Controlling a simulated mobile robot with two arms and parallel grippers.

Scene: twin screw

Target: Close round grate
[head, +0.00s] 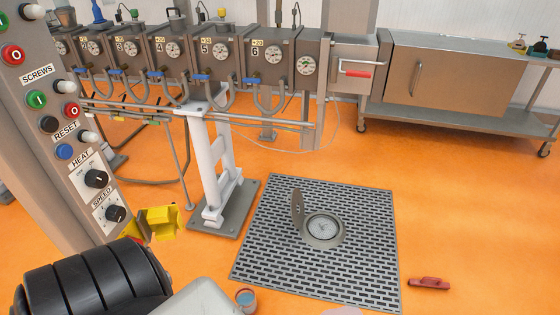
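The round grate (297,206) is a small grey metal disc that stands upright, seen nearly edge-on, at the left rim of a round drain (323,245). The drain's opening is uncovered, and its grey inside shows within a metal ring. The drain sits in a square slotted floor grating (265,262) on the orange floor. The grate appears attached at the drain's left side; a hinge is too small to make out. Neither of my grippers shows in the head view.
A white post (205,165) on a grey base plate stands left of the grating. A red-handled object (429,284) lies right of it, and a small cup (246,299) stands at its front left. A control panel (65,130) rises at left. Orange floor right of the grating is mostly clear.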

